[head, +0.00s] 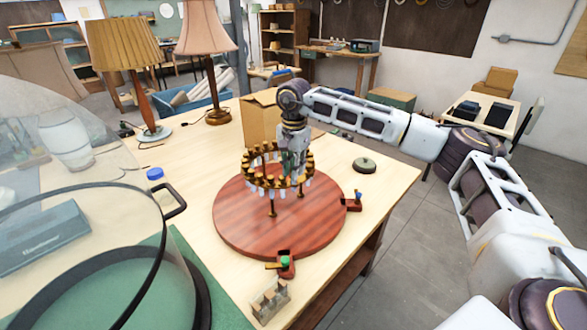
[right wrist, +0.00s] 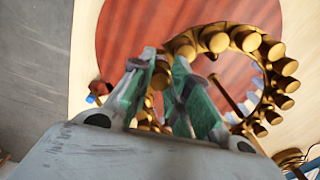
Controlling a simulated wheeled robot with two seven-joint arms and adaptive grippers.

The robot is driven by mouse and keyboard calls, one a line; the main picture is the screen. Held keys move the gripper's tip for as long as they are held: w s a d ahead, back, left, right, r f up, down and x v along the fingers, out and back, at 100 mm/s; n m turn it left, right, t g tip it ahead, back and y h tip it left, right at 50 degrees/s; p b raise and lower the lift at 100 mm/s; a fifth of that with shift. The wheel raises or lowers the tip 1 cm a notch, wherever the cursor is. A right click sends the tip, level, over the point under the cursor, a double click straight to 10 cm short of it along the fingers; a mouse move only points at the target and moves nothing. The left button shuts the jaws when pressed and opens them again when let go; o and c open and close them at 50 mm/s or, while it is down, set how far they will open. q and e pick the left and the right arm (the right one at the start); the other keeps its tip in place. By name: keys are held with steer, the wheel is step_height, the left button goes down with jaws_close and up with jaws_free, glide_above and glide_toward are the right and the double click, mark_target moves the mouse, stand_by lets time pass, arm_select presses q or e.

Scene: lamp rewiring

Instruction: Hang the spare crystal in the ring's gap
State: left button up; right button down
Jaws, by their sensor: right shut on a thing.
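The brass ring (head: 262,184) stands on posts over a round red wooden board (head: 305,232), with cups around it and pale crystals hanging below. In the right wrist view the ring (right wrist: 274,51) curves away to the right of my fingers. My right gripper (head: 294,172) is at the ring's back right side, pointing down. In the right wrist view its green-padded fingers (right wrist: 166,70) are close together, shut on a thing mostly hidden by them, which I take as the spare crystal. I cannot make out the ring's gap. My left gripper is not in view.
A clear dome (head: 95,235) fills the left. A cardboard box (head: 260,120) and two lamps (head: 125,45) stand behind.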

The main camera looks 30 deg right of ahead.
steer(key=shift+s+a+f, duration=0.1)
steer(key=shift+s+f, duration=0.2)
steer(key=shift+f, duration=0.45)
steer(key=c, duration=1.4)
jaws_free()
steer(key=shift+o, duration=0.6)
steer(key=shift+w+f, duration=0.1)
steer(key=shift+w, duration=0.1)
steer(key=shift+r, duration=0.35)
steer(key=shift+w+r+p, duration=0.15)
steer(key=shift+r+p, duration=1.35)
steer(key=shift+r, duration=1)
jaws_close()
steer(key=shift+d, duration=0.2)
